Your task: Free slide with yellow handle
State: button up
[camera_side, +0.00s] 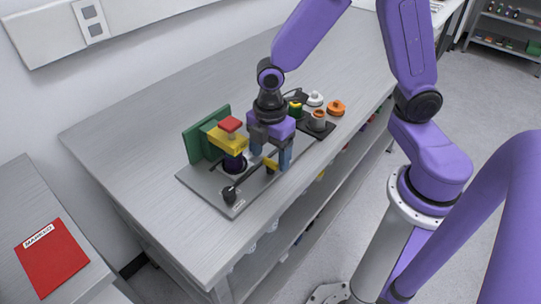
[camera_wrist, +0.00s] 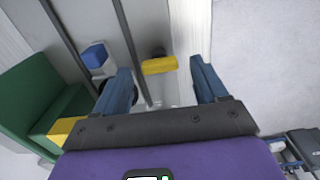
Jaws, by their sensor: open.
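The yellow handle (camera_side: 270,165) is a small bar near the front right of a grey base plate (camera_side: 212,188). In the wrist view the yellow handle (camera_wrist: 159,65) lies across the gap between my fingertips, with a dark post behind it. My gripper (camera_side: 271,159) points down over the plate, its blue fingers open and empty. In the wrist view my gripper (camera_wrist: 160,70) has one finger on each side of the handle, with gaps visible. The slide's body cannot be clearly told apart; dark rods (camera_wrist: 133,50) run beside the handle.
A green upright plate (camera_side: 195,143), a yellow block (camera_side: 226,142) with a red top (camera_side: 230,124) stand left of my gripper. A blue block (camera_wrist: 95,55) sits by the rods. A dark tray (camera_side: 322,131) and an orange knob (camera_side: 336,107) lie right.

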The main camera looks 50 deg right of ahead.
jog(key=shift+f, duration=0.65)
jog(key=c, duration=1.1)
jog(key=shift+o, duration=0.2)
